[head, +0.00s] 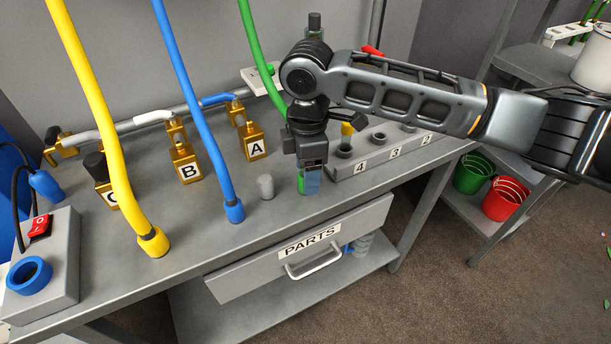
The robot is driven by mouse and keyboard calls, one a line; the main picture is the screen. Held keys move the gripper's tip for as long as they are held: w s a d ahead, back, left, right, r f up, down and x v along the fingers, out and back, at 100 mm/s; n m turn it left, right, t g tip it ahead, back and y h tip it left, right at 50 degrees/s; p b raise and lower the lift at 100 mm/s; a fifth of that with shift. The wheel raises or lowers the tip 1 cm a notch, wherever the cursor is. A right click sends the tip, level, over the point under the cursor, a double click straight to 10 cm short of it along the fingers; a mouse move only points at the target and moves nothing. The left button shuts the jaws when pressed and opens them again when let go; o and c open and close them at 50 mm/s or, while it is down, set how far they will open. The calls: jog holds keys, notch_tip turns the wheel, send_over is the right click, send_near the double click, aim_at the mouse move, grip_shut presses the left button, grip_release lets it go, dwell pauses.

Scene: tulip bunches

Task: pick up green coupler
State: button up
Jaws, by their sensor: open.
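A green hose (256,55) hangs down from the top and passes behind my arm. At its lower end a green piece, which looks like the green coupler (301,183), shows low on the grey bench, partly hidden by my gripper. My gripper (309,181) points straight down at the coupler, with its fingertips close to the bench top. The jaws are open, with the green piece beside or between the fingers. I cannot tell whether they touch it.
A grey peg (265,187) and a blue hose end (235,211) stand close left of my gripper. A yellow hose end (153,242) stands farther left. Brass valves A (255,147) and B (187,168) are behind. A numbered socket block (350,170) is close right.

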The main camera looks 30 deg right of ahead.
jog(key=shift+f, duration=1.05)
jog(key=c, duration=1.1)
jog(key=shift+c, duration=0.2)
